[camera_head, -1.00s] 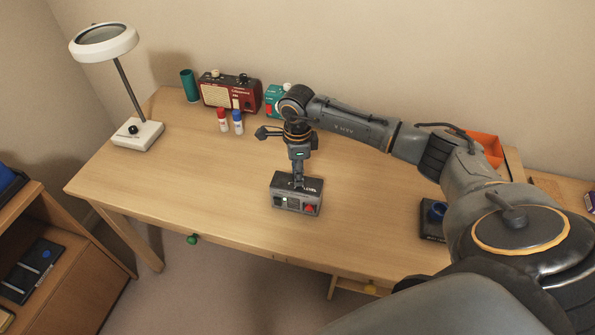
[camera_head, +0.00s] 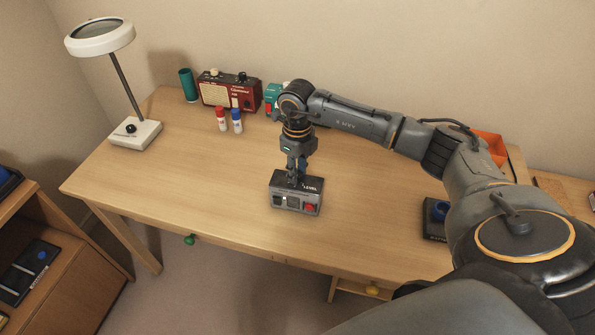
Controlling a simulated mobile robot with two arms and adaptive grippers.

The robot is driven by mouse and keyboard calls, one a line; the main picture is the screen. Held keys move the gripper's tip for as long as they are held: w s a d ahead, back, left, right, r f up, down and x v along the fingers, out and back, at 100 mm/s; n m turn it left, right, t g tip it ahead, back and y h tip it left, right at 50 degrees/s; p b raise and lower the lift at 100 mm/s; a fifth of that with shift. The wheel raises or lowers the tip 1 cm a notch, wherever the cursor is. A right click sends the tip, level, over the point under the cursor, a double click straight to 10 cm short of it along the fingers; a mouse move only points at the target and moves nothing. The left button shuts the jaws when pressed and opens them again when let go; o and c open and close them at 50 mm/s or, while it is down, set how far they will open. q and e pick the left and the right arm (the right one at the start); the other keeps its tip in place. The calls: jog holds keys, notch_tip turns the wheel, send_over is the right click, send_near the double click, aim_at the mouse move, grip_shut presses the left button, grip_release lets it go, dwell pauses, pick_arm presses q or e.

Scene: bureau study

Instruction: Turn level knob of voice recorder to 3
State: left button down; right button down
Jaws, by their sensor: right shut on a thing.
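The voice recorder (camera_head: 295,203) is a dark box on the desk, with a red button at its front right and the word LEVEL on its top. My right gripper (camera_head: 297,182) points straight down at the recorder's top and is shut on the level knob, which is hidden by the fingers. I cannot read the knob's setting. My left gripper is not in view.
The wooden desk (camera_head: 190,170) is clear around the recorder. A red radio (camera_head: 229,91), a green cylinder (camera_head: 188,85), two small bottles and a teal device (camera_head: 272,96) stand at the back. A white lamp (camera_head: 135,133) stands at the left. A dark box with a blue ring (camera_head: 438,212) is at the right.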

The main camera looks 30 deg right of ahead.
jog(key=m, duration=0.5)
jog(key=shift+m+b, duration=0.3)
jog(key=m, duration=0.5)
jog(key=shift+m, duration=0.4)
jog(key=c, duration=1.1)
grip_release()
jog(key=shift+o, duration=0.2)
notch_tip(320, 180, up, 12)
